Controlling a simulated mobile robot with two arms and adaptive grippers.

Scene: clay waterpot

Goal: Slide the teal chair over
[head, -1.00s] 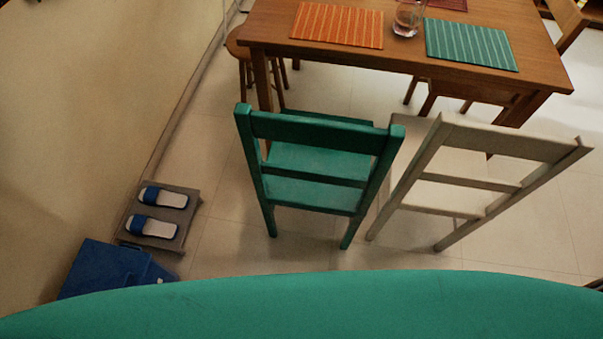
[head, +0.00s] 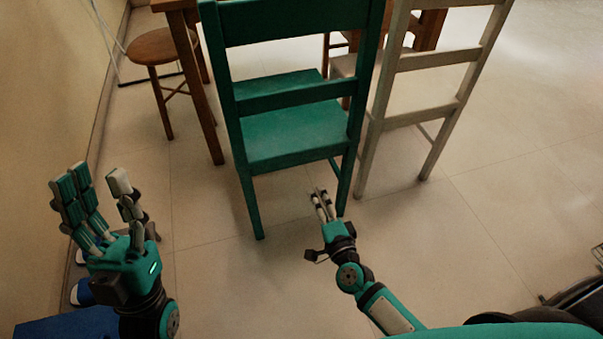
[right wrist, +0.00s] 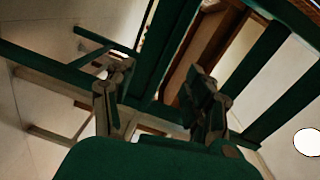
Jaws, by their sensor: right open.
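The teal chair (head: 295,132) stands upright on the tiled floor in the middle of the head view, its back towards me. My right gripper (head: 320,193) is open and low, by the chair's near right leg. I cannot tell if it touches. In the right wrist view, my right gripper's fingers (right wrist: 160,85) are spread, with dark green chair bars (right wrist: 165,50) beyond them. My left gripper (head: 95,178) is open and empty, raised at the left, apart from the chair.
A whitish chair (head: 425,115) stands close to the teal chair's right. A wooden table leg (head: 195,90) and a round stool (head: 160,45) are to its left. A blue box (head: 70,325) and partly hidden slippers lie by the left wall.

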